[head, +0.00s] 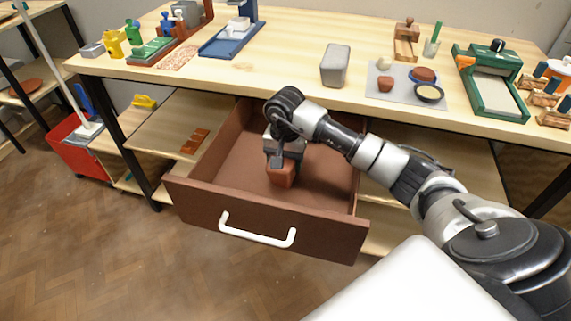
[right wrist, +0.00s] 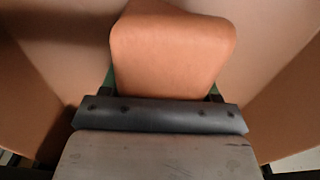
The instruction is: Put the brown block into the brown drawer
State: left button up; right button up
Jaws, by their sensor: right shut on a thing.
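The brown drawer (head: 225,205) is pulled out under the workbench, with a white handle (head: 258,232) on its front. My right gripper (head: 283,165) reaches down inside the drawer. It is shut on the brown block (head: 282,176), which is reddish brown with rounded edges. The block also fills the upper middle of the right wrist view (right wrist: 172,52), with the drawer's inside around it. I cannot tell whether the block touches the drawer floor. My left gripper is not in view.
The workbench top (head: 290,72) runs above the drawer. A grey block (head: 335,65) stands near its front edge. A red bin (head: 80,145) stands at left. Much of the drawer floor is bare.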

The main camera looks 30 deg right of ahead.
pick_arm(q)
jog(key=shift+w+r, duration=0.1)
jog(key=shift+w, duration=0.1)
pick_arm(e)
jog(key=shift+w+f, duration=0.1)
jog(key=shift+f, duration=0.4)
jog(key=shift+f, duration=0.1)
jog(key=o, duration=1.6)
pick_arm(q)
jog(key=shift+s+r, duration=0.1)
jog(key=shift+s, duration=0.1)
pick_arm(e)
notch_tip(320, 180, up, 12)
jog(key=shift+f, duration=0.25)
jog(key=shift+r, duration=0.3)
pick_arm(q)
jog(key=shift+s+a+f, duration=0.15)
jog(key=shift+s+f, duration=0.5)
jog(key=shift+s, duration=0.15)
